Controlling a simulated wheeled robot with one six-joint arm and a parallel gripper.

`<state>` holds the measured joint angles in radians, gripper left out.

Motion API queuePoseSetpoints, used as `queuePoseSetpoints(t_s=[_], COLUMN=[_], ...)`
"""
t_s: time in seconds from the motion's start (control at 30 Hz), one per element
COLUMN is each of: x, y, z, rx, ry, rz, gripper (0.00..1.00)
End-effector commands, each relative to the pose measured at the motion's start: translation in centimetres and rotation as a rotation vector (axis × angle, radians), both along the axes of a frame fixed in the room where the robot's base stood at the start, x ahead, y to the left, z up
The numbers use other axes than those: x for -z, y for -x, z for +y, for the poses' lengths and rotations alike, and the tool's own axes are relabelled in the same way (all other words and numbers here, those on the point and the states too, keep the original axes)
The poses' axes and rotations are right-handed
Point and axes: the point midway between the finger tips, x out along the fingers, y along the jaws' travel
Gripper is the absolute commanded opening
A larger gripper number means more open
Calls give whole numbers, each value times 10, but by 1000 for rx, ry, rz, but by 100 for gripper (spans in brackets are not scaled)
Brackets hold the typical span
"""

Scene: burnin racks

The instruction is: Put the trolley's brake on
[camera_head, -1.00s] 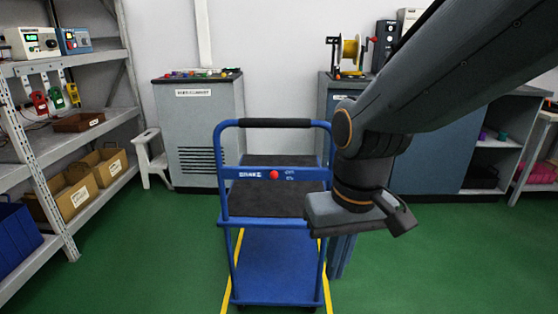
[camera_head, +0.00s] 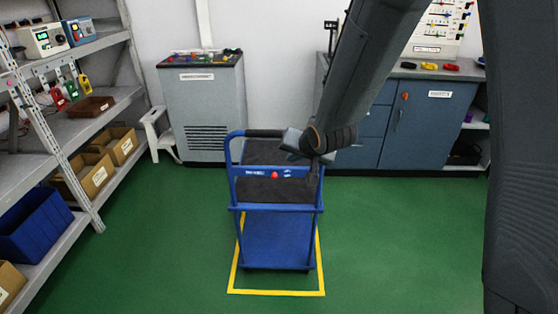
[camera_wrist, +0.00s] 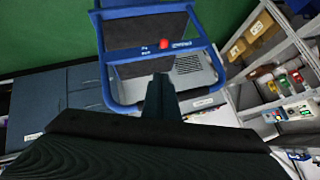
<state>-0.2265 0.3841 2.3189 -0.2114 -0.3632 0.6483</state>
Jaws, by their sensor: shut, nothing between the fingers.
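The blue trolley (camera_head: 278,236) stands inside a yellow floor outline, with a dark upper deck and a black-sleeved handle. A red knob (camera_head: 274,175) sits on its blue crossbar beside a white label. The knob also shows in the wrist view (camera_wrist: 164,44), beyond the fingers. My gripper (camera_head: 312,180) hangs at the right end of the crossbar, right of the knob, partly hidden by the wrist. In the wrist view its fingers (camera_wrist: 161,82) are shut and empty. They point towards the trolley's handle frame. I cannot tell whether they touch it.
A grey cabinet (camera_head: 208,115) with small coloured items stands behind the trolley. Shelves with boxes and a blue bin (camera_head: 33,226) line the left. A blue workbench (camera_head: 415,125) stands at the back right. Green floor is clear around the trolley.

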Motion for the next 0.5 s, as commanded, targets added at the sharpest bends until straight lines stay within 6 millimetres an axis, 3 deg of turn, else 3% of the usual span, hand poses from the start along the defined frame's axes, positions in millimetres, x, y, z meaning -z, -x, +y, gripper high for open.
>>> queuePoseSetpoints(t_s=[0.5], x=[-1], y=[-5], z=[2], rx=[3], ry=[-15], rz=[-11], gripper=[0])
